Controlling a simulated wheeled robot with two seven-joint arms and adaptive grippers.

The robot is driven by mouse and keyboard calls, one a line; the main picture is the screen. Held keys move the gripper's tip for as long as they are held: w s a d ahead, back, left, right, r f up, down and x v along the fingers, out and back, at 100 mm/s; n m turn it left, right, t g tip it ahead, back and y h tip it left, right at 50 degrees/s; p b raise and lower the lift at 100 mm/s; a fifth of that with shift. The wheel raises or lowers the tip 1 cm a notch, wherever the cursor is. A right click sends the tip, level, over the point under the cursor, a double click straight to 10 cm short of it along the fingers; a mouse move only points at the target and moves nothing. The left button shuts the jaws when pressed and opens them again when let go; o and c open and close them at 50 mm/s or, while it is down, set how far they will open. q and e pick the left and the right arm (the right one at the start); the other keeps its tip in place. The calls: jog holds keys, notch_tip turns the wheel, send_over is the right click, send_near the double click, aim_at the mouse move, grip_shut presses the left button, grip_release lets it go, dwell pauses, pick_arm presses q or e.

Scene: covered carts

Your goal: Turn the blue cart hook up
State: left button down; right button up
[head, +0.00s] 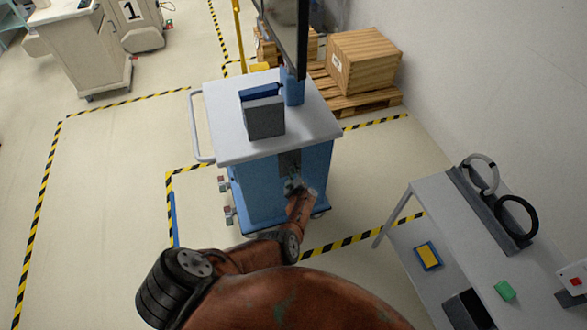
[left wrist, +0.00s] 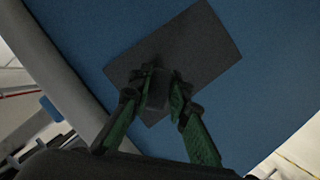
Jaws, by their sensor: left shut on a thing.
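The blue cart (head: 262,187) with a white top stands in the middle of the head view. A dark grey plate (head: 289,162) is on its near blue side; the plate also shows in the left wrist view (left wrist: 205,45). A small dark hook (left wrist: 158,92) stands out from the plate. My left gripper (head: 292,184) is at that side of the cart. In the left wrist view its green and black fingers (left wrist: 158,88) are shut on the hook, one on each side. The fingers and dim light hide the hook's exact shape and tilt. My right gripper is in neither view.
A grey box (head: 264,118) and a monitor (head: 290,35) are on the cart's top. A grey table (head: 417,215) with black and white rings stands at the right. Wooden crates (head: 364,62) are behind. Floor left of the cart is clear.

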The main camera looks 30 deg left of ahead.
pick_arm(q)
jog(key=shift+m+g, duration=0.5)
jog(key=shift+m, duration=0.2)
jog(key=shift+d+m+g+y, duration=0.1)
jog(key=shift+m+g+y, duration=0.2)
jog(key=shift+m, duration=0.3)
jog(key=shift+m+g+y, duration=0.3)
jog(key=shift+m+g, duration=0.1)
jog(key=shift+m, duration=0.3)
jog(key=shift+w+b, duration=0.1)
jog(key=shift+b, duration=0.2)
jog(key=shift+m+g+y+b, duration=0.3)
jog(key=shift+m+b, duration=0.05)
jog(key=shift+m, duration=0.35)
jog(key=shift+r, duration=0.1)
jog(key=c, duration=1.8)
grip_release()
